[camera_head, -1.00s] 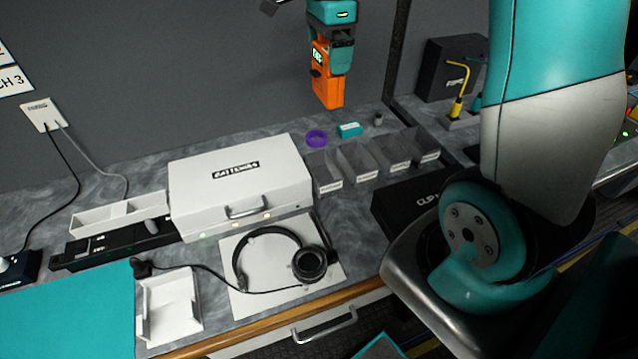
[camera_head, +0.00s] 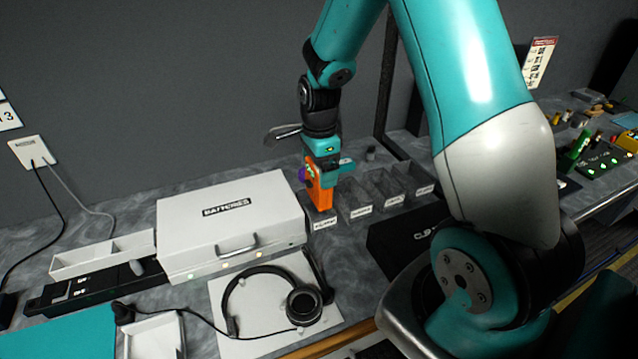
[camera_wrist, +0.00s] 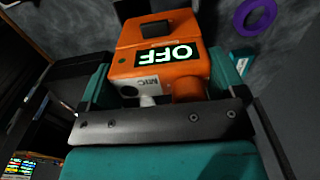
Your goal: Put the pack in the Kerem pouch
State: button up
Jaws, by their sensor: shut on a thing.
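The pack (camera_head: 322,198) is an orange block. In the wrist view the pack (camera_wrist: 150,65) has a lit display reading OFF and a MIC marking beside it. My gripper (camera_head: 322,168) is shut on it and holds it hanging down. In the head view the pack's lower end overlaps the leftmost pouch (camera_head: 318,240) of a row of grey, open-topped pouches with white labels. I cannot tell whether the pack is above or inside it. The label lettering is too small to read surely, so I cannot tell which is Kerem's.
A white batteries case (camera_head: 190,235) stands just left of the pouches. A black box (camera_head: 400,235) lies to their right front. A purple ring (camera_wrist: 255,17) and a teal block (camera_head: 347,165) lie behind. A headset (camera_head: 305,303) rests on a white sheet in front.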

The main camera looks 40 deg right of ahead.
jog(key=shift+f+p, duration=0.3)
jog(key=shift+f, duration=2.45)
jog(key=shift+f, duration=0.2)
jog(key=o, duration=0.8)
jog(key=shift+c, duration=0.2)
notch_tip(320, 180, up, 12)
jog(key=shift+f+b, duration=0.15)
jog(key=shift+b, duration=1)
jog(key=shift+a+r, duration=0.15)
jog(key=shift+r, duration=0.2)
jog(key=s+a+r+n+y, duration=0.1)
jog(key=s+a+r+n, duration=0.25)
jog(key=a+n, duration=0.35)
jog(key=s+a+r+n+y, duration=0.1)
jog(key=s+a+r+n, duration=0.2)
jog(key=s+a+n, duration=0.35)
jog(key=s+a+r+n+y, duration=0.2)
jog(key=s+a+r+n, duration=0.1)
jog(key=s+a+n, duration=0.6)
jog(key=s+n, duration=0.3)
jog(key=n, duration=0.3)
jog(key=shift+a+r, duration=0.2)
jog(key=shift+a, duration=0.1)
